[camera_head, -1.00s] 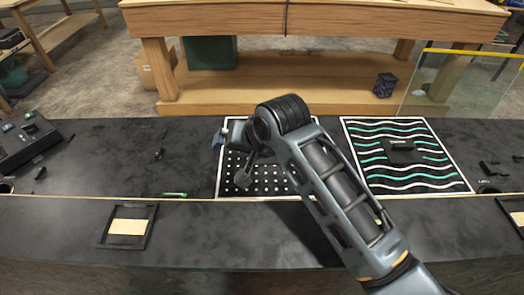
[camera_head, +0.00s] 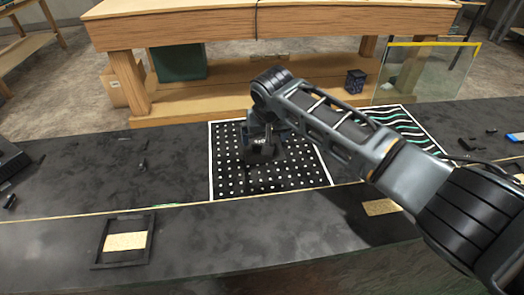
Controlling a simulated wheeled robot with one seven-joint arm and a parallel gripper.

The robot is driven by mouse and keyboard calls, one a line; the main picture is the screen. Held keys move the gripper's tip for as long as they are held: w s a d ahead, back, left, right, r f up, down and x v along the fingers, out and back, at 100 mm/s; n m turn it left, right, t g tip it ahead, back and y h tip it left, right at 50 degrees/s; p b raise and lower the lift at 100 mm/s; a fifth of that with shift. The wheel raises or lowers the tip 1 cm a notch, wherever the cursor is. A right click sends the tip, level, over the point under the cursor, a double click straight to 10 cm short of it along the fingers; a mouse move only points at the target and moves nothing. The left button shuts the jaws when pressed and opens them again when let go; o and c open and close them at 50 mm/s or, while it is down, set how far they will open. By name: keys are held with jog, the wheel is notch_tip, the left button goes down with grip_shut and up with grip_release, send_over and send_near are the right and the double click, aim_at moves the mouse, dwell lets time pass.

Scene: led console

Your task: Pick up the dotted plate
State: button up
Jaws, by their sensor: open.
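The dotted plate (camera_head: 228,182) is a black square with white dots and a white border, lying flat on the dark counter in the middle of the view. My gripper (camera_head: 262,157) is over the plate's middle, pointing down, with my arm reaching in from the right. The gripper is open. Its fingertips and the centre of the plate are hard to make out, dark on dark. I cannot tell whether the fingers touch the plate or stand around anything on it. My arm covers the plate's upper right part.
A plate with white and green wavy lines (camera_head: 408,118) lies to the right, partly behind my arm. A black frame with a tan label (camera_head: 125,241) is on the counter's front strip at left. Small dark items lie at both sides. A wooden bench (camera_head: 330,25) stands behind.

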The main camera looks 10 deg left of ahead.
aim_at(264, 140)
jog(key=shift+x, duration=2.05)
jog(key=shift+w, duration=0.1)
jog(key=c, duration=1.5)
jog(key=shift+r, duration=0.1)
jog(key=shift+c, duration=0.8)
jog(key=shift+r, duration=0.1)
